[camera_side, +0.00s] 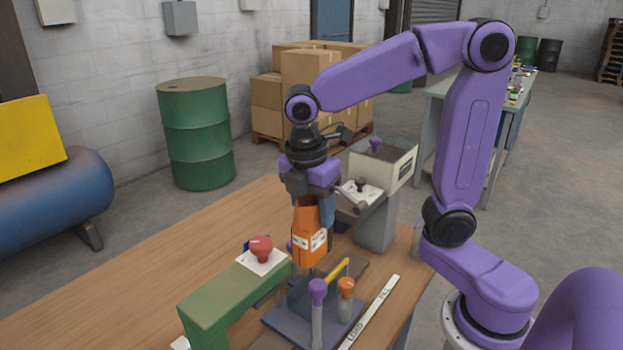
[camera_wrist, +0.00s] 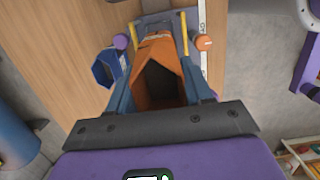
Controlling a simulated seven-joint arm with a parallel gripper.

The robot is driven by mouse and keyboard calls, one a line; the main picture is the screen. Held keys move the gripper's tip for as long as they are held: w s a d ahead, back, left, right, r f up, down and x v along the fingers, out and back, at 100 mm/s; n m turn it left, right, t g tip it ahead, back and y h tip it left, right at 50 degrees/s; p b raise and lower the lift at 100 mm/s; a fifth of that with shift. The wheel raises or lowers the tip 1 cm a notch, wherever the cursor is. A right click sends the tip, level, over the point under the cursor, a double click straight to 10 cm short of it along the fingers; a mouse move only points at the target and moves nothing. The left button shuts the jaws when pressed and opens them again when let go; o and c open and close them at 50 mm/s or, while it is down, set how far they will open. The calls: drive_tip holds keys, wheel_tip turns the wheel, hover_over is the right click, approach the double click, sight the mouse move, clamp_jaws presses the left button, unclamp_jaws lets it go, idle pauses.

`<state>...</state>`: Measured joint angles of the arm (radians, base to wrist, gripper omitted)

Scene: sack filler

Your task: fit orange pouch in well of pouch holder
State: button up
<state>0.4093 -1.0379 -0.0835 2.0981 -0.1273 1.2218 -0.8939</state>
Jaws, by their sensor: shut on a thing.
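The orange pouch (camera_side: 308,246) hangs upright from my gripper (camera_side: 313,206), with white labels on its side. In the wrist view the orange pouch (camera_wrist: 156,58) has its mouth open toward the camera, between the two blue-grey fingers of my gripper (camera_wrist: 158,90). The pouch holder (camera_side: 290,323) is a grey base on the table with a purple-capped post, an orange-capped post and a yellow bar. The pouch appears above the holder's back part; I cannot tell if they touch. The well is hidden. In the wrist view the holder (camera_wrist: 153,20) shows beyond the pouch.
A green stand (camera_side: 225,295) with a red knob (camera_side: 261,248) is left of the holder. A grey machine with a cream box (camera_side: 384,168) stands behind my gripper. A white labelled strip (camera_side: 370,312) lies to the right. The wooden table (camera_side: 150,265) is clear at left.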

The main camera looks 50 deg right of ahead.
sight(313, 242)
drive_tip(key=shift+f, duration=3.8)
drive_tip(key=shift+f, duration=0.1)
drive_tip(key=shift+f, duration=2.3)
drive_tip(key=shift+f, duration=0.15)
drive_tip(key=o, duration=1.3)
drive_tip(key=shift+o, duration=0.2)
